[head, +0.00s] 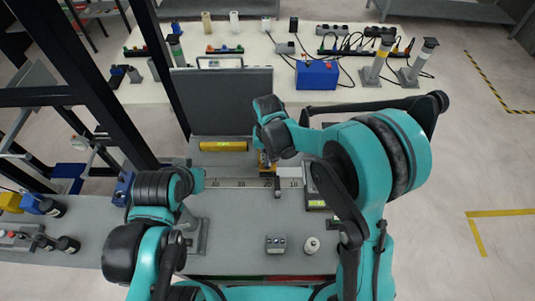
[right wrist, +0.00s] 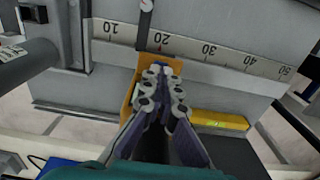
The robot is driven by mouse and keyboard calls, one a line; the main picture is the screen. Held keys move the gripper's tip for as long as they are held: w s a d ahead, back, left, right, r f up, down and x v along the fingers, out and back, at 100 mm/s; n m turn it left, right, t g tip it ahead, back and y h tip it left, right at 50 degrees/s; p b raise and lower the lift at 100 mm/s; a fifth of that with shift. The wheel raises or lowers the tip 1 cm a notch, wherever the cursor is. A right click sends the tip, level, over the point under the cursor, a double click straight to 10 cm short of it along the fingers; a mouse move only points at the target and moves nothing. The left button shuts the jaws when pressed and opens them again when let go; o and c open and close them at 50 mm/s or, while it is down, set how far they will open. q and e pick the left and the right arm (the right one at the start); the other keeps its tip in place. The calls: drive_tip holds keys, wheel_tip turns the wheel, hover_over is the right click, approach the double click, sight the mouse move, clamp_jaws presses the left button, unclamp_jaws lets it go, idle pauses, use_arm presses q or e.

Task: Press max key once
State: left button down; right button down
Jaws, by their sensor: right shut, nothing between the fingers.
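I cannot make out a key marked max in either view. My right gripper (right wrist: 160,73) is shut and empty in the right wrist view, its tips over an orange-yellow part (right wrist: 129,98) near the 20 mark of a ruler scale (right wrist: 195,48). In the head view the right gripper (head: 267,160) is partly hidden by its own wrist, above the same scale (head: 230,183). A dark device with a yellow-green display (head: 316,204) is right of the scale, partly hidden by my right arm. My left arm is at lower left; its fingers do not show.
A small grey button box (head: 276,244) and a round pale knob (head: 312,245) are at the bench front. A yellow bar (head: 223,146) lies behind the scale. Dark frame posts (head: 104,80) rise at left. A white table (head: 150,92) with a blue box (head: 316,75) is behind.

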drive_tip(key=shift+f, duration=0.35)
